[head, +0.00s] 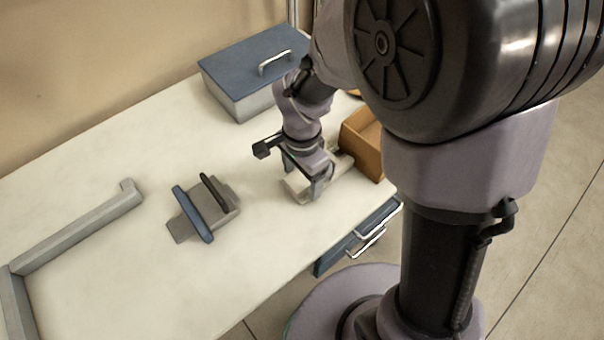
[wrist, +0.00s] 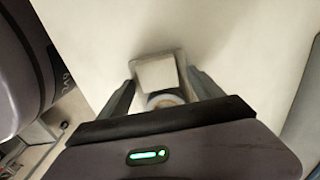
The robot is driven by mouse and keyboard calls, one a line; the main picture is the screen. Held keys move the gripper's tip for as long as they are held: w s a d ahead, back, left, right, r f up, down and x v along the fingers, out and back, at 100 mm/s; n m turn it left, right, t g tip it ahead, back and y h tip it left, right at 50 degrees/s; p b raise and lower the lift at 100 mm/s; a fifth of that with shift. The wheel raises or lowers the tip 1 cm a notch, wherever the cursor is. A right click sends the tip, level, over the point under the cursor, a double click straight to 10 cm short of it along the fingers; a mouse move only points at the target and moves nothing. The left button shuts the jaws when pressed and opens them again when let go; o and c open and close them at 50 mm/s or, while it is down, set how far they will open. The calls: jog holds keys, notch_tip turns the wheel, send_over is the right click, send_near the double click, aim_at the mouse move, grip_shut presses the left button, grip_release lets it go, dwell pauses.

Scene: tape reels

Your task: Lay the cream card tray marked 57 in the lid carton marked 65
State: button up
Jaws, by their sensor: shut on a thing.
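The cream card tray (head: 294,188) is at the worktop's right part, under my gripper (head: 303,178). In the wrist view the tray (wrist: 157,73) appears as a pale shallow piece between the two fingers of my gripper (wrist: 163,78), which is shut on it. A round blue-grey rimmed thing (wrist: 164,100) shows at its near end, partly hidden by the gripper body. I cannot tell whether the tray is lifted off the worktop. A brown open carton (head: 364,148) stands just right of my gripper, partly hidden by my arm. No 57 or 65 mark is readable.
A blue-lidded box (head: 240,70) stands at the back. A grey stand with blue and dark bars (head: 205,212) is left of my gripper. A grey angled rail (head: 80,230) lies at the left. Blue drawers (head: 350,240) sit below the front edge. The worktop between is clear.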

jog(key=shift+f+b, duration=0.4)
jog(key=shift+f, duration=0.1)
jog(key=o, duration=1.3)
jog(key=shift+r, duration=0.1)
notch_tip(320, 180, up, 17)
jog(key=s+d+n+t+p, duration=0.1)
jog(key=d+p, duration=0.1)
jog(key=p, duration=0.4)
jog(key=s+d+r+n+t, duration=0.1)
jog(key=s+r+n, duration=0.1)
jog(key=s+r, duration=0.1)
jog(key=s+d+r+n+t+y, duration=0.1)
jog(key=s+d+r+n+t, duration=0.1)
jog(key=s, duration=0.2)
jog(key=s+d+r+n+t+y, duration=0.1)
jog(key=s+r, duration=0.2)
jog(key=shift+s+d+r+n+t, duration=0.15)
jog(key=shift+d+r+n+t, duration=0.2)
jog(key=shift+n+t, duration=0.05)
